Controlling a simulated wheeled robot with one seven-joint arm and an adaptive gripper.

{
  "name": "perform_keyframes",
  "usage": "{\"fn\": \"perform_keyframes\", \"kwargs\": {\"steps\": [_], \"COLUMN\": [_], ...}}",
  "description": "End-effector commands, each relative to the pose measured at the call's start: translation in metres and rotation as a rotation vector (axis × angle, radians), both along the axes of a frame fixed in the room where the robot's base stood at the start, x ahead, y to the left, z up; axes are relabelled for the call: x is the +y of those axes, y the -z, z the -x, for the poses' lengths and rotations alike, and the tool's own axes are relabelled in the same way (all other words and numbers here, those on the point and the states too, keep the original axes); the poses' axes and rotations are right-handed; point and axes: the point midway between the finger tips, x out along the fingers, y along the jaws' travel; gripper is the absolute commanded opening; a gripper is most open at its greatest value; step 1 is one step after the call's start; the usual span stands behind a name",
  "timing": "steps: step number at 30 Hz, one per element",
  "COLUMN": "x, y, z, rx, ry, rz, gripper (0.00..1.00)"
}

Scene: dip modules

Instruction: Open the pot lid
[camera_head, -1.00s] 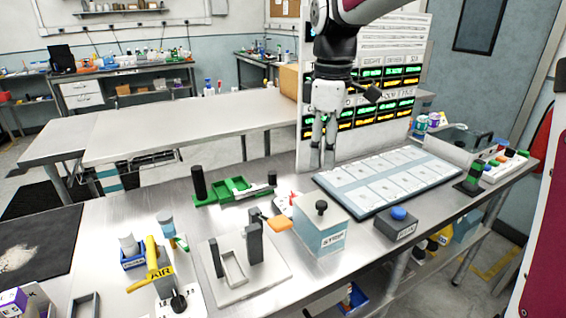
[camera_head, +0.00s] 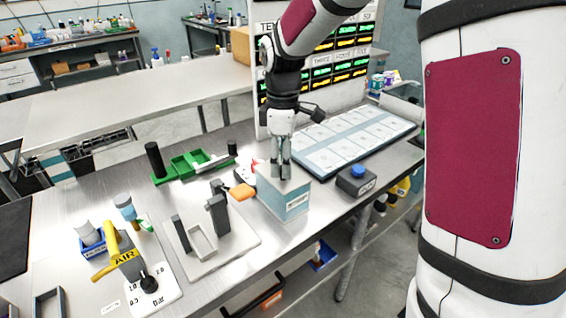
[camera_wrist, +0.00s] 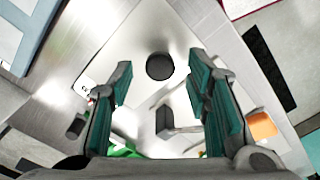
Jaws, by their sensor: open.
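The pot (camera_head: 288,203) is a box with a pale blue side and a label, standing on the steel table. Its pale lid (camera_head: 300,183) lies flat on top. The lid's round black knob shows in the wrist view (camera_wrist: 160,67), just beyond and between the fingertips. In the head view my fingers hide most of the knob. My gripper (camera_head: 281,172) points down over the lid. In the wrist view my gripper (camera_wrist: 158,80) is open, with a teal-padded finger on each side and nothing held.
An orange piece (camera_head: 243,191) lies left of the pot. A grey box with a blue button (camera_head: 357,172) stands to its right. A grey fixture with dark posts (camera_head: 217,216) is at front left, and a green tray (camera_head: 200,162) is behind. A panel of cards (camera_head: 350,140) lies behind right.

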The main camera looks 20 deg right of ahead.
Motion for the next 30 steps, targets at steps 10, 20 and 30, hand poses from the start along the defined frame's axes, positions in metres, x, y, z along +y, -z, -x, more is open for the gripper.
{"fn": "perform_keyframes", "kwargs": {"steps": [10,20,30], "x": [0.0,0.0,0.0062], "y": [0.0126,0.0122,0.0108], "z": [0.0,0.0,0.0002], "rx": [-0.001,-0.001,0.005], "ry": [0.0,0.0,0.0], "rz": [0.0,0.0,-0.018], "gripper": [0.44,0.0,0.0]}}
